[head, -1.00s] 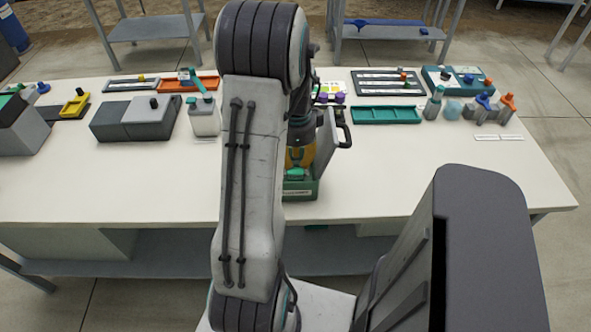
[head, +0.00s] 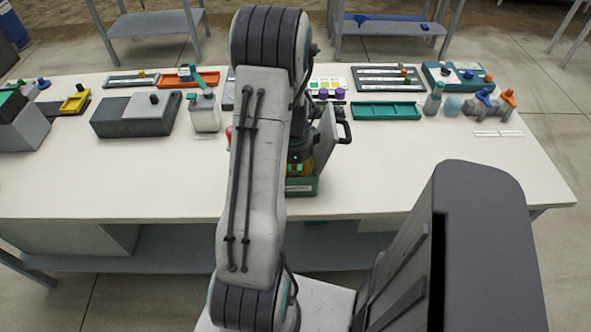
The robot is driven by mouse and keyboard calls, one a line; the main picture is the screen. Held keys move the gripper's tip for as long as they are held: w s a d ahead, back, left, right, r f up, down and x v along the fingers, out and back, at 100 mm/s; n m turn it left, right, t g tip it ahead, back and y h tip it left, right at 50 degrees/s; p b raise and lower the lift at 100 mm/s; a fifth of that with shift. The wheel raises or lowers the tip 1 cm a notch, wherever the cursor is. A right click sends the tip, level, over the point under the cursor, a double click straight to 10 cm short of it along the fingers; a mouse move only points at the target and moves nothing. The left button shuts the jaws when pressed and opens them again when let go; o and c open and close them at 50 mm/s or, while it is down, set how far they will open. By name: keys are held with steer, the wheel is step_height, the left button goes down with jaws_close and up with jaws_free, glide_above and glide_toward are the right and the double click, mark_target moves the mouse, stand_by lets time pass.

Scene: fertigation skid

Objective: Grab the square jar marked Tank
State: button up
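A pale square jar (head: 205,117) with a teal lever-like piece on top stands upright on the white table, left of my arm. I cannot read any marking on it, so I cannot confirm it is the one marked Tank. A small card lies on the table in front of it. My arm reaches over the table to the right of this jar, apart from it. The end of the arm points down above a green box. The fingers are hidden or too dark to make out, so I cannot tell whether my gripper is open or shut.
A green box (head: 301,187) with a grey upright panel stands near the front edge. Grey blocks (head: 137,115) stand left of the jar, an orange tray (head: 189,80) behind it. A teal tray (head: 386,111) and small bottles stand right. The table's front left is clear.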

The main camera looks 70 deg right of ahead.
jaws_close()
stand_by(0.4)
